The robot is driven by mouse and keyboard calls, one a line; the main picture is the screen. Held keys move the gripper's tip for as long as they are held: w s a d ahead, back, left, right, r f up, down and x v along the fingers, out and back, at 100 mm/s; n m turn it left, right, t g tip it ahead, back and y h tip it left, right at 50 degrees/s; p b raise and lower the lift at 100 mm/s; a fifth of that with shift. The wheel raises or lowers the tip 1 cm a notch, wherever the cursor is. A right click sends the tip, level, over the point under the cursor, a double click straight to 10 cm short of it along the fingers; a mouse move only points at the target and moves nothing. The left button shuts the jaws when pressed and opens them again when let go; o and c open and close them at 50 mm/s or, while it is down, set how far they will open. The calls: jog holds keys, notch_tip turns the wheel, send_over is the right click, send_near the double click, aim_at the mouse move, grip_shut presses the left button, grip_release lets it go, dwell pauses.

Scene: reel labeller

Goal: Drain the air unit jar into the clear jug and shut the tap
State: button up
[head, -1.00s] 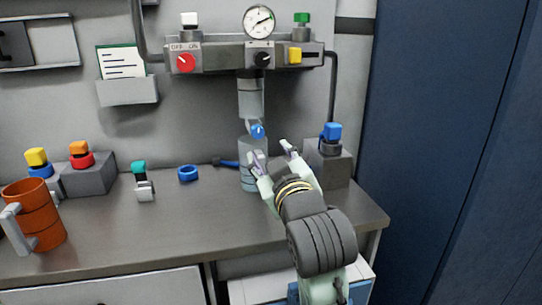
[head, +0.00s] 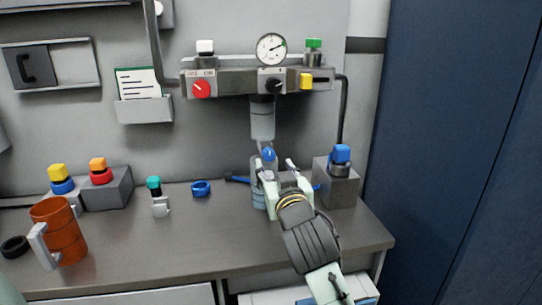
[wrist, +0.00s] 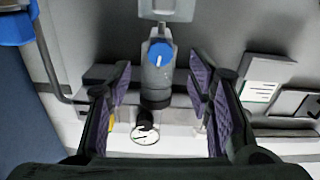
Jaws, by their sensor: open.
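The air unit jar (head: 262,122) hangs under the grey manifold, with a blue tap (head: 269,154) at its lower end. The clear jug (head: 258,196) stands on the bench below, partly hidden by my gripper (head: 277,166). My gripper is open and empty, in front of the tap. In the wrist view, which is upside down, the blue tap (wrist: 160,53) with a white mark lies between and beyond the open fingers (wrist: 160,95), apart from both. The jar (wrist: 156,82) shows below it, and part of the jug (wrist: 166,9) at the top edge. Any liquid level is unclear.
The manifold carries a red knob (head: 201,89), a gauge (head: 271,49) and a yellow button (head: 306,81). A grey block with a blue cap (head: 341,153) stands right of the jug.

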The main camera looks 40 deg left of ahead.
aim_at(269, 157)
jog(key=p+x, duration=0.1)
jog(key=x, duration=0.4)
jog(key=shift+a, duration=0.1)
jog(key=shift+c, duration=0.6)
grip_shut()
